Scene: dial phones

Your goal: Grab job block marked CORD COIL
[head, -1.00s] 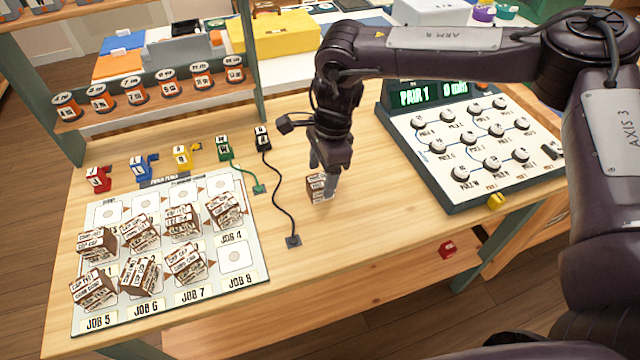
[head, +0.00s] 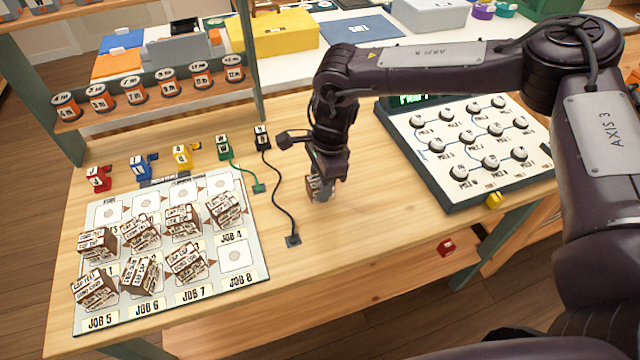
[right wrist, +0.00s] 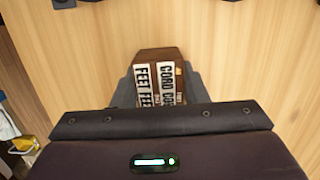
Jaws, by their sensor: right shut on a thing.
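My right gripper (head: 320,190) is shut on a brown job block (head: 313,188) with white labels, at the middle of the table between the job board and the dial panel. In the right wrist view the block (right wrist: 160,80) sits between the fingers, and its labels read "CORD CO.." and "FEET FEE..", partly cut off by the gripper body. Whether the block touches the table is hard to tell. Several similar brown blocks, such as one at the lower left (head: 94,286), stand on the job board (head: 215,308). My left gripper is not in view.
The dial panel (head: 450,180) stands right of my gripper. Black and green cords with plugs, such as the black plug (head: 293,240), lie to the left. Red, blue and yellow pieces stand behind the board. The front table middle is clear.

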